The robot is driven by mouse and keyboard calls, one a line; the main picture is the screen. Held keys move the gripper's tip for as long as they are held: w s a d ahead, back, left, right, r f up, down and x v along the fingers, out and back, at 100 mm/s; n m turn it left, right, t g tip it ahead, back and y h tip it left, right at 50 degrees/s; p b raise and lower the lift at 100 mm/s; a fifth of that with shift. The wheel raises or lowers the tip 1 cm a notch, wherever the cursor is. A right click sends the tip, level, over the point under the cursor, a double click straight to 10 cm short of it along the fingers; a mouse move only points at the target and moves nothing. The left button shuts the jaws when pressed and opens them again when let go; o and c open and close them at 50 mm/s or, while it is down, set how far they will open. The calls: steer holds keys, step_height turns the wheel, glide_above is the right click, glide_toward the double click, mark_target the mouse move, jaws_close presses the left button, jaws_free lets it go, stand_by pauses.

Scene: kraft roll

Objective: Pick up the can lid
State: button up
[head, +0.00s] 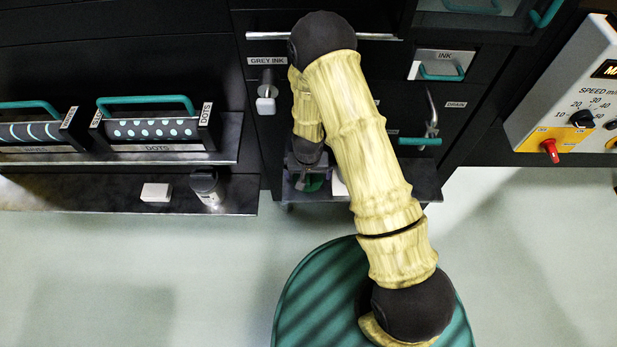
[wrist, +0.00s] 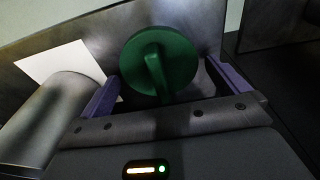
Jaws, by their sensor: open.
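The can lid (wrist: 183,66) is a round green disc with a raised bar handle across it. It lies on a grey metal shelf (wrist: 112,28) in the wrist view. My gripper (wrist: 162,78) is open, with its purple fingers on either side of the lid's near part. The wrist view does not show clearly whether the fingers touch it. In the head view a bit of the green lid (head: 313,183) shows below my gripper (head: 308,172); my arm hides much of that shelf.
A grey metal cylinder (wrist: 58,118) and a white sheet (wrist: 62,62) lie left of the lid. At the left, shelves hold patterned rollers (head: 150,130), a white block (head: 156,192) and a jar (head: 207,188). A control panel (head: 575,100) is at the right.

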steer(key=c, duration=0.8)
steer(key=shift+r, duration=0.1)
step_height(320, 180, up, 10)
steer(key=p, duration=0.3)
steer(key=shift+p, duration=0.35)
steer(key=shift+s, duration=0.1)
